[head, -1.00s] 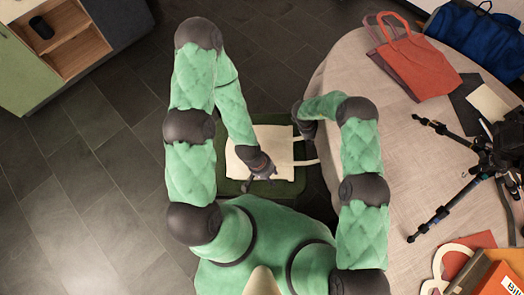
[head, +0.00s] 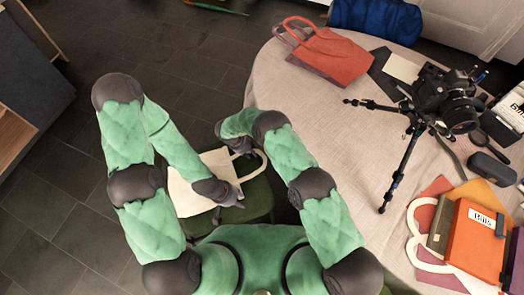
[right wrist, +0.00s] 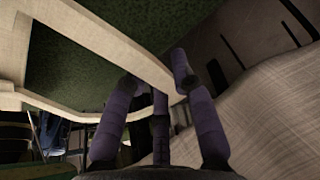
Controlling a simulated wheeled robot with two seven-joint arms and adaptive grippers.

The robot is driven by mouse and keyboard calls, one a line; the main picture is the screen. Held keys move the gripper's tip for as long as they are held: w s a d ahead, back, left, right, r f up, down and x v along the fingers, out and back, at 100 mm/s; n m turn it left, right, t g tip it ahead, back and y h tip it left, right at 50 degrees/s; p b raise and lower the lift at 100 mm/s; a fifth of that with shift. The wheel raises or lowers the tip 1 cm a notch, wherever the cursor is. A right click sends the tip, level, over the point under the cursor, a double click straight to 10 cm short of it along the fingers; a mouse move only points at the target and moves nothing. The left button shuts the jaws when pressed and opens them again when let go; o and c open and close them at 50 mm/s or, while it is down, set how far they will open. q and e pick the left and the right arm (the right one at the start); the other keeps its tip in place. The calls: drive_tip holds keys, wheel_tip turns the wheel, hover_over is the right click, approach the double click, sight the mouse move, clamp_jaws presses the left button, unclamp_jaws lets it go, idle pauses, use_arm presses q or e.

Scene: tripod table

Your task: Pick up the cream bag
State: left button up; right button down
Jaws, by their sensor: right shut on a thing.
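The cream bag (head: 187,198) lies on a green seat (head: 258,203) beside the table, its handles (head: 258,166) towards the table. My right gripper (head: 243,149) is at the handles. In the right wrist view its purple fingers (right wrist: 165,95) are shut on a cream strap (right wrist: 115,38), which runs diagonally from the upper left. My left gripper (head: 236,198) is over the bag's lower right edge. It is small and dark here, so whether it is open or touching the bag cannot be told.
The round table (head: 320,115) stands close on the right, its edge near my right arm. A red bag (head: 335,55), a camera tripod (head: 405,155) and an orange bag (head: 475,240) are on it. Dark floor is clear at the upper left.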

sight(228, 156)
drive_tip(key=a, duration=0.5)
drive_tip(key=s+a, duration=0.1)
drive_tip(key=a, duration=0.2)
drive_tip(key=shift+a, duration=0.3)
drive_tip(key=shift+s+a+b, duration=0.1)
drive_tip(key=shift+a+b, duration=0.3)
drive_tip(key=shift+a, duration=0.55)
